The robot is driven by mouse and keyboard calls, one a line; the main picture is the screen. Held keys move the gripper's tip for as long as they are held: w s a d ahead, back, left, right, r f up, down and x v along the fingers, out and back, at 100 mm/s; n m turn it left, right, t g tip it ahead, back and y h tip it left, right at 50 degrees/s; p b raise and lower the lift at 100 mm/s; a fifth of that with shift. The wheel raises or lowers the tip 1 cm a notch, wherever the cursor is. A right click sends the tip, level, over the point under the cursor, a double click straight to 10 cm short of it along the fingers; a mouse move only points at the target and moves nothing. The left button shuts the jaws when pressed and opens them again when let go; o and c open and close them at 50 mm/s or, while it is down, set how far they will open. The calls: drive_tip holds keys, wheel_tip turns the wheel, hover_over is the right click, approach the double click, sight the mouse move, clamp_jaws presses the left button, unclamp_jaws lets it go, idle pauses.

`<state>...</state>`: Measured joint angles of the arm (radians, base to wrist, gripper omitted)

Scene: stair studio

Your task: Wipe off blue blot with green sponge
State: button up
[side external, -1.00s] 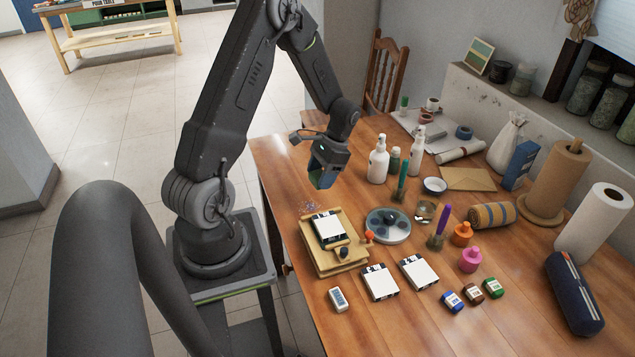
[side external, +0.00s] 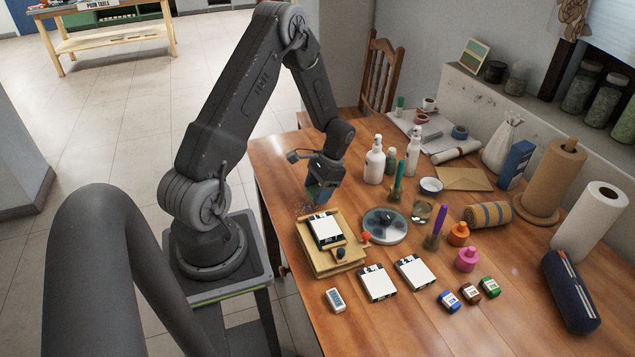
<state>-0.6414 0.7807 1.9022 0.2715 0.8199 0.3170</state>
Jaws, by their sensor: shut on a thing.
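My gripper (side external: 321,192) hangs over the left part of the wooden table, just behind the wooden stand. It is shut on the green sponge (side external: 318,195), of which only a small dark green-blue part shows between the fingers. The sponge is low, close to the tabletop; I cannot tell whether it touches. A faint patch of bluish and pinkish specks (side external: 303,210) lies on the table just left of the sponge. It is too small to tell its full shape, and the gripper may hide part of it.
The wooden stand (side external: 331,264) with a white-labelled card is right in front of the gripper. White cards (side external: 377,284) and small ink bottles (side external: 450,301) lie nearer.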

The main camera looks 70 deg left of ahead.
sight(300, 210)
drive_tip(key=shift+f, duration=0.85)
drive_tip(key=shift+s+f, duration=0.5)
drive_tip(key=shift+s, duration=1.5)
drive_tip(key=shift+w+f, duration=0.1)
drive_tip(key=shift+w, duration=1.85)
drive_tip(key=shift+w+r, duration=0.15)
drive_tip(key=shift+r, duration=4)
